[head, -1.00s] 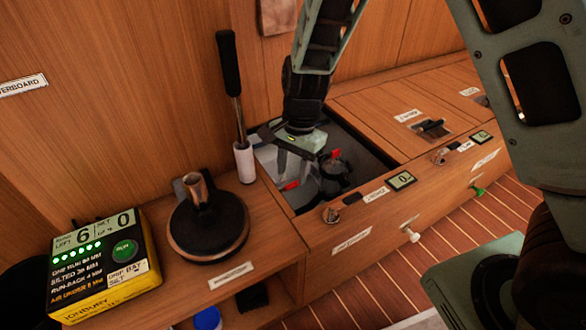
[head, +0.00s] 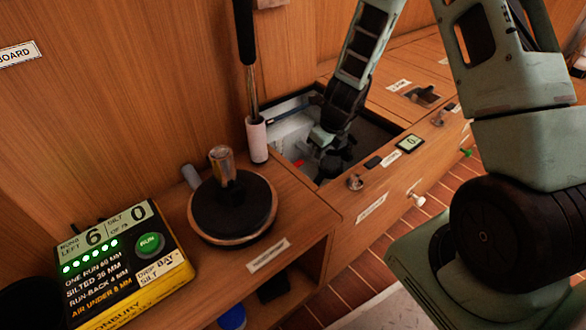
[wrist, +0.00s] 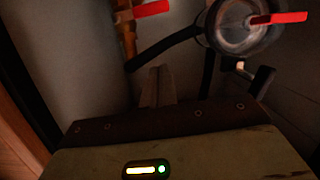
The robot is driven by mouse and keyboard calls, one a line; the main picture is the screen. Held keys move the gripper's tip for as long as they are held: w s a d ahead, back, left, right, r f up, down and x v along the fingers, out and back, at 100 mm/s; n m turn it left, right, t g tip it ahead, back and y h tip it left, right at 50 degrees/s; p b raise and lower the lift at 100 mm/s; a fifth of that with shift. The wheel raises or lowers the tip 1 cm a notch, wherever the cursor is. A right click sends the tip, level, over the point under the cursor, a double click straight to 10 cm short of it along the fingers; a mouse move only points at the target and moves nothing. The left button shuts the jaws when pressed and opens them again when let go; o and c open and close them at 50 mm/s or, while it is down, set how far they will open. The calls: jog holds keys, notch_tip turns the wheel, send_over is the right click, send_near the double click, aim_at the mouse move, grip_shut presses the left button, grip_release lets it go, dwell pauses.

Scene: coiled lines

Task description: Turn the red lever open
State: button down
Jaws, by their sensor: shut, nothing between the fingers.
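In the wrist view, one red lever (wrist: 152,8) sits at the top edge on a brass pipe fitting (wrist: 126,30). A second red lever (wrist: 278,18) lies across a round clear-topped bowl (wrist: 240,25) at the upper right. My gripper (wrist: 160,72) is shut and empty, its fingertips below the brass fitting and apart from both levers in the picture. In the head view, my gripper (head: 325,160) reaches down into the open locker (head: 372,130). A small red patch (head: 299,163) shows beside it; most of the fittings are hidden by my arm.
A black hose (wrist: 165,45) runs between the fitting and the bowl. The locker's wooden rim surrounds my arm. A tall black-handled rod (head: 252,90) stands at its left edge, beside a round black pump (head: 232,210) and a yellow meter box (head: 120,262).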

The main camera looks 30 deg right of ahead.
jog(key=w+a+f+b, duration=0.1)
jog(key=w+f+b, duration=0.5)
jog(key=f, duration=0.3)
jog(key=shift+a+f+b, duration=0.3)
jog(key=shift+f+b, duration=0.05)
jog(key=shift+b, duration=0.55)
jog(key=shift+w, duration=0.1)
